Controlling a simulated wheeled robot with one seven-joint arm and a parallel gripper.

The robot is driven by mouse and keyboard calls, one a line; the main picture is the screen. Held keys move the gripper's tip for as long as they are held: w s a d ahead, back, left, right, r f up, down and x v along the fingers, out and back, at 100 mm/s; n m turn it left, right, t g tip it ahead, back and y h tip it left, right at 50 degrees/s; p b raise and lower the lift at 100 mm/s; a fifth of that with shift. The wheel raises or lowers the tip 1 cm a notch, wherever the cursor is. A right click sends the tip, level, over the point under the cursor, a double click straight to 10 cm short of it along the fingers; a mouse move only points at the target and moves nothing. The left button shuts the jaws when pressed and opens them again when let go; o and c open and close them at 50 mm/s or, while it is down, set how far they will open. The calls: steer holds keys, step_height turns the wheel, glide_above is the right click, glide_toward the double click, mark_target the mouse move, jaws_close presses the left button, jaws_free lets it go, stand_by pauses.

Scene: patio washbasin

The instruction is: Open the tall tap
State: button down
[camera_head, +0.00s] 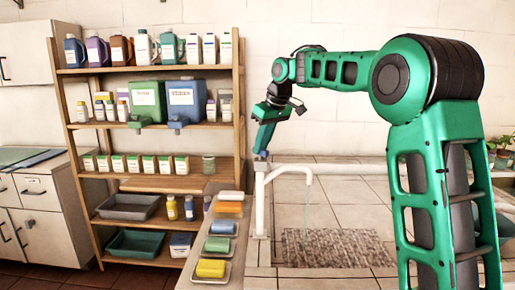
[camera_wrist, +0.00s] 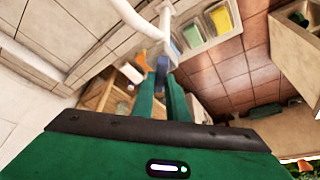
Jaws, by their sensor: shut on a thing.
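The tall tap (camera_head: 260,205) is a white upright pipe at the left edge of the basin, with a spout that bends over to the right. A thin bluish stream of water (camera_head: 308,205) falls from the spout's end. My gripper (camera_head: 262,150) points down at the top of the tap and is shut on its small blue handle (camera_wrist: 162,64). In the wrist view the two green fingers of my gripper (camera_wrist: 161,88) close around the handle, with the white pipe of the tap (camera_wrist: 140,18) just beyond. The fingers hide part of the handle.
A tiled basin with a speckled grating (camera_head: 335,248) lies right of the tap. Several soap dishes line the ledge left of it, one with a yellow bar (camera_head: 211,269). A wooden shelf (camera_head: 240,110) with bottles and canisters stands behind left.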

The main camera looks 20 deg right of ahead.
steer(key=n, duration=0.1)
steer(key=n+y, duration=0.1)
steer(key=n, duration=0.1)
steer(key=n+g, duration=0.1)
steer(key=shift+w+d+n, duration=0.2)
steer(key=shift+d+n, duration=0.1)
steer(key=shift+d, duration=0.05)
steer(key=shift+w+d+r+n+g+y, duration=0.1)
steer(key=shift+n+g+y, duration=0.2)
steer(key=shift+n, duration=0.65)
steer(key=shift+n+g+y, duration=0.3)
steer(key=shift+n, duration=0.65)
steer(key=c, duration=1.8)
jaws_free()
steer(key=shift+w+d, duration=0.1)
steer(key=shift+o, duration=0.3)
steer(key=shift+n, duration=0.3)
steer(key=shift+a, duration=0.2)
steer(key=v, duration=1)
steer(key=shift+r, duration=0.3)
steer(key=shift+w+d, duration=0.1)
steer(key=shift+d, duration=0.05)
